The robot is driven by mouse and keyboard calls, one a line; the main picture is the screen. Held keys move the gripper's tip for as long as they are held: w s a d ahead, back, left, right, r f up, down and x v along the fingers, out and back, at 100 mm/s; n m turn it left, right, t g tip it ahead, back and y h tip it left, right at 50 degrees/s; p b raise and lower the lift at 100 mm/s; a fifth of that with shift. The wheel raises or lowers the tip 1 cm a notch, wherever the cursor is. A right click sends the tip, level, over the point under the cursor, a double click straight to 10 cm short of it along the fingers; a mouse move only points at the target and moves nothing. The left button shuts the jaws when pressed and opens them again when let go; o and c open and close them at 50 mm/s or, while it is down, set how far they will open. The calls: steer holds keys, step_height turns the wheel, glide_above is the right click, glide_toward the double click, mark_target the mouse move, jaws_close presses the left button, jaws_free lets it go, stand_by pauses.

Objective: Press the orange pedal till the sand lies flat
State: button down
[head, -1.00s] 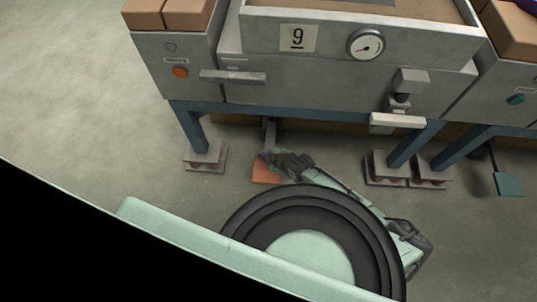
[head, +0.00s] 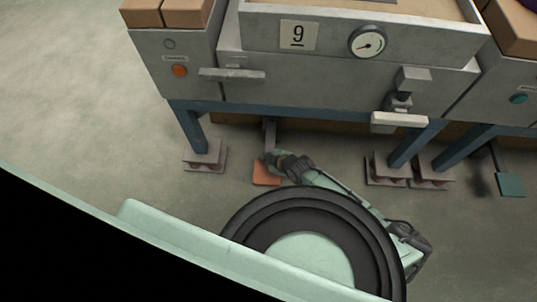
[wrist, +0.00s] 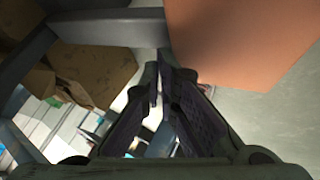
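The orange pedal (head: 265,175) is low under the front of the machine marked 9, on a grey arm (head: 270,133). In the wrist view the pedal (wrist: 240,40) is large at the upper right, beside my fingertips (wrist: 160,78). The fingers come together at their tips with nothing seen between them. I cannot tell whether they touch the pedal. Brown sand (head: 425,10) shows in the box on top, cut off by the frame; its full surface is not visible.
The machine's front has a gauge (head: 367,42), an orange button (head: 180,71) and a pale handle (head: 398,120). Blue legs stand on block feet (head: 205,157) either side of the pedal. A teal pedal (head: 511,184) is at the right. Open floor (head: 90,110) lies left.

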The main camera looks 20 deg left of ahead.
steer(key=shift+s+f+b, duration=0.2)
steer(key=shift+f+b, duration=0.15)
steer(key=shift+f, duration=0.3)
steer(key=shift+r, duration=0.1)
steer(key=shift+w+r+p, duration=0.15)
steer(key=shift+r+p, duration=2.1)
steer(key=shift+r, duration=0.7)
steer(key=shift+r, duration=0.1)
steer(key=r+p, duration=0.3)
steer(key=r, duration=0.2)
steer(key=shift+w+p, duration=0.2)
steer(key=shift+p, duration=0.15)
